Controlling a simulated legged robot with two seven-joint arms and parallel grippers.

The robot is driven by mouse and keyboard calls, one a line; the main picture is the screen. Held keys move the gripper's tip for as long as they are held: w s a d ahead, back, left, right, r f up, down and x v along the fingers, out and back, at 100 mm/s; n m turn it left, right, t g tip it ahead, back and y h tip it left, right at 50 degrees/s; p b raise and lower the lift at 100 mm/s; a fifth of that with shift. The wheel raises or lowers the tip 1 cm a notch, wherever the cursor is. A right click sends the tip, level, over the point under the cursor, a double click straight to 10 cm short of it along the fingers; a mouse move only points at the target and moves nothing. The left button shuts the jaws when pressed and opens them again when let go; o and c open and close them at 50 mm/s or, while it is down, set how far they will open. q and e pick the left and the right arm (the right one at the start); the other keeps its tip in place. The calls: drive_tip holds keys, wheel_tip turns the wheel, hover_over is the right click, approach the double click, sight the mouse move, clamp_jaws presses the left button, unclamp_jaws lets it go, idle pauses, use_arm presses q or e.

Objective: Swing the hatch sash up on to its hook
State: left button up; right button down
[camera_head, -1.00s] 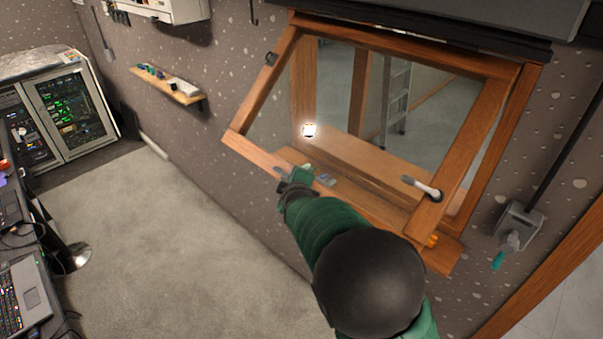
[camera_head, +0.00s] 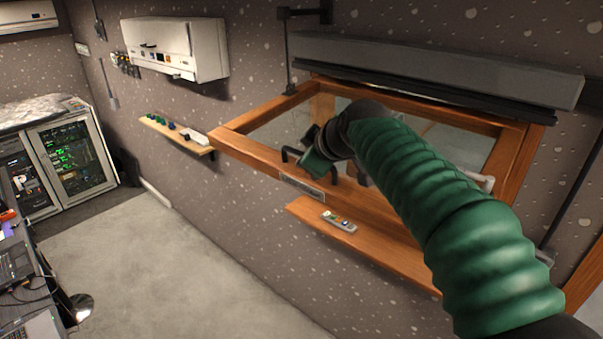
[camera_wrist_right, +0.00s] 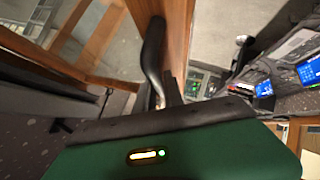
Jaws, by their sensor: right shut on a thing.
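The wooden hatch sash (camera_head: 247,153) is hinged along its top and tilted outward, with its lower rail raised well above the sill. A dark bar handle (camera_head: 333,172) sits on that rail; it shows close up in the wrist view (camera_wrist_right: 153,55). My right gripper (camera_head: 306,150) is shut on the handle; its fingertips are partly hidden by the green gripper body. A black hook (camera_head: 291,50) hangs on the wall above the sash's upper left corner, apart from the sash. My left gripper is not in view.
A sill (camera_head: 375,247) with a small button panel (camera_head: 339,222) lies below the sash. A grey housing (camera_head: 440,70) runs above the hatch. A white wall cabinet (camera_head: 180,48) and a small shelf (camera_head: 175,134) are to the left. The floor at left is clear.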

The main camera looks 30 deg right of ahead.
drive_tip(key=shift+r, duration=1.4)
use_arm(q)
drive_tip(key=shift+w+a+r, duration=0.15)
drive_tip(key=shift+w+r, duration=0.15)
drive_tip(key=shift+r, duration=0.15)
use_arm(e)
drive_tip(key=c, duration=1.5)
unclamp_jaws()
drive_tip(key=shift+c, duration=0.2)
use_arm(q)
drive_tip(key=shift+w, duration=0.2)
use_arm(e)
drive_tip(key=shift+o, duration=0.4)
drive_tip(key=shift+w+f, duration=0.15)
drive_tip(key=shift+w, duration=0.05)
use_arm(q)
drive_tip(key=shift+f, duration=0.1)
use_arm(e)
drive_tip(key=shift+s, duration=0.15)
